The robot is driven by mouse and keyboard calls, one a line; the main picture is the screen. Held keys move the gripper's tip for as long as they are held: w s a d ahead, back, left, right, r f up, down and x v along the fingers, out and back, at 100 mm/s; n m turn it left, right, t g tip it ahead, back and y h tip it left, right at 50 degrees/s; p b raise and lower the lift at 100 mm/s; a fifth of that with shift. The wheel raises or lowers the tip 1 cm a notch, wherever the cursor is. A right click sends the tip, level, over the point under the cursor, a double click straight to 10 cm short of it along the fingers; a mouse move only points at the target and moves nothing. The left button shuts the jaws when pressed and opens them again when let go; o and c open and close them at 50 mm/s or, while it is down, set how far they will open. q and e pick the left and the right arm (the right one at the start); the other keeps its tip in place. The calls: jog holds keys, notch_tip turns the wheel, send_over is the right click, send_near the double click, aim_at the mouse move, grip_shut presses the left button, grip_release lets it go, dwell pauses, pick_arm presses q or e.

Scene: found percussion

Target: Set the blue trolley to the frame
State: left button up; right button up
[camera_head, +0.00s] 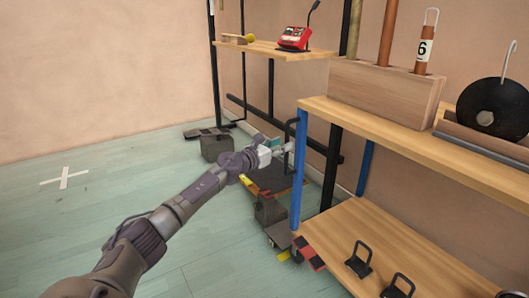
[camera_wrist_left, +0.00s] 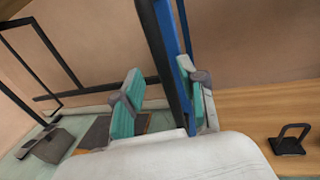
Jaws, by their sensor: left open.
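The blue trolley, with blue posts (camera_head: 298,170) and wooden shelves, stands at the right in the head view. A dark upright handle (camera_head: 288,138) is at its near left post. The frame (camera_head: 244,85), with black posts and a wooden shelf, stands behind it against the wall. My left gripper (camera_head: 278,149) is open beside the handle and post. In the left wrist view, a dark bar and a blue post (camera_wrist_left: 176,60) run between the teal pads of my left gripper (camera_wrist_left: 155,100). I cannot tell whether the pads touch the bar. My right gripper is out of view.
The trolley carries a wooden block with tubes (camera_head: 385,92), a black disc (camera_head: 493,108) and black handled pieces (camera_head: 358,260) below. Grey weights (camera_head: 215,146) sit on the floor. A red device (camera_head: 294,38) is on the frame's shelf. Floor around the white cross (camera_head: 64,177) is clear.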

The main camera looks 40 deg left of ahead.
pick_arm(q)
jog(key=s+a, duration=0.1)
jog(key=s, duration=0.8)
jog(key=shift+a, duration=0.25)
jog(key=shift+s, duration=0.1)
